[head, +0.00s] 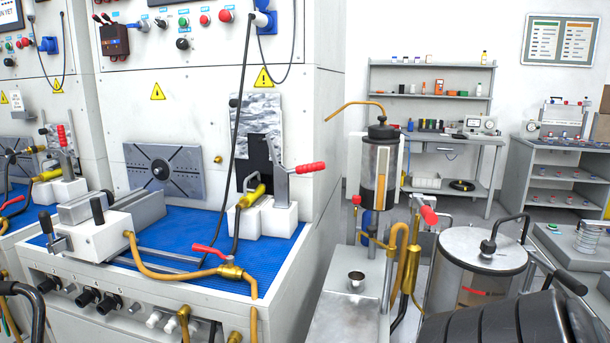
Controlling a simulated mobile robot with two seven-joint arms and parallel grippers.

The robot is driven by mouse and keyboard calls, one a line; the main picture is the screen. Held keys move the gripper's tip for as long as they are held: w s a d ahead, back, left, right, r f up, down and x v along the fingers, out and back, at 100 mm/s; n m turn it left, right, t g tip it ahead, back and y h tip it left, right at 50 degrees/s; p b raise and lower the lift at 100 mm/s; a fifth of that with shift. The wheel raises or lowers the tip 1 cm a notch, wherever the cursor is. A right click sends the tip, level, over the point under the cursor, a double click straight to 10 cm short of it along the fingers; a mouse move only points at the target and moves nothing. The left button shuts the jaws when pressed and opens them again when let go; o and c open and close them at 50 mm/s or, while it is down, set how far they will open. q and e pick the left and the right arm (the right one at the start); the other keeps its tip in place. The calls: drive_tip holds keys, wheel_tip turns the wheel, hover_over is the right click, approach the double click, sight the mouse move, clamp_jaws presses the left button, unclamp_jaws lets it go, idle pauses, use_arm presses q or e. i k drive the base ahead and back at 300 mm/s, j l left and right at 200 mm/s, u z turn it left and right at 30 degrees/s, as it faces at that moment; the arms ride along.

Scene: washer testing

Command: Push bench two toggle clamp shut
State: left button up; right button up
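A toggle clamp (281,184) stands on a white block (270,218) at the right end of the blue-matted bench in the head view. Its red handle (310,167) sticks out to the right, nearly level. A brass fitting (252,195) lies beside it on the block. A similar clamp with an upright red handle (61,136) stands on the bench at the far left. No readable label shows which bench is number two.
A grey vise (135,220) and a red-levered brass valve with yellow hose (230,271) occupy the blue mat (180,260). A black cable hangs close left of the clamp. A cart with a clear cylinder (378,175) and a round metal tank (482,250) stand right of the bench.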

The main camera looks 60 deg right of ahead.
sight(302, 169)
drive_tip(key=z, duration=1.85)
